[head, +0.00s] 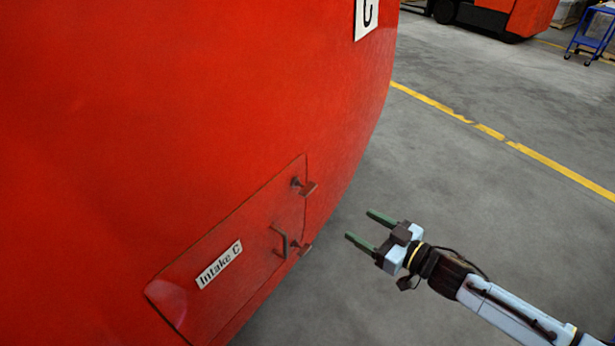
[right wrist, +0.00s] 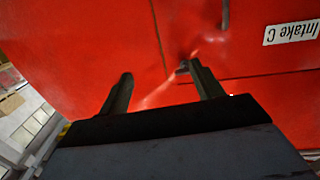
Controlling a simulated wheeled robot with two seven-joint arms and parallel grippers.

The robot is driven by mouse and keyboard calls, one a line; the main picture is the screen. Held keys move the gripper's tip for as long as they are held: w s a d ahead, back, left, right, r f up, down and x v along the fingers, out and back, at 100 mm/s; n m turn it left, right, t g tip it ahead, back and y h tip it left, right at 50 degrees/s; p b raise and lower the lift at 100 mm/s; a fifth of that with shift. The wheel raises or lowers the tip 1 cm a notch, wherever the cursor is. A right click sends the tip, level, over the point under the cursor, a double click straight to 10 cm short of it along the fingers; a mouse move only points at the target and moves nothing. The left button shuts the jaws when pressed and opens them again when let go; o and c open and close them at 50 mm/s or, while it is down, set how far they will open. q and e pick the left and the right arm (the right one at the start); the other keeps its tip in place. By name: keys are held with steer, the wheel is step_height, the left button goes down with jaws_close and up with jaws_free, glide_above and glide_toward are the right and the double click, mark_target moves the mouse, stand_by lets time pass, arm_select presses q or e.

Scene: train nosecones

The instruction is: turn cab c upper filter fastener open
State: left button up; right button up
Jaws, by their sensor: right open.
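The Intake C hatch (head: 225,275) is a red panel low on the red cab, with a white label. The upper filter fastener (head: 304,187) is a small dark tab near the hatch's upper right corner. A dark piece, apparently the upper fastener (right wrist: 183,68), shows beside the right-hand finger, partly hidden. My left gripper is not in view.
The cab (head: 180,100) curves away to the right. Grey floor (head: 470,190) with a yellow line is clear around my right arm.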

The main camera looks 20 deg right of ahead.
steer(key=n+y, duration=0.1)
steer(key=y, duration=0.1)
glide_toward(312, 191)
steer(key=x, duration=1.1)
steer(key=shift+w+a, duration=0.1)
steer(key=shift+w, duration=0.05)
steer(key=c, duration=1)
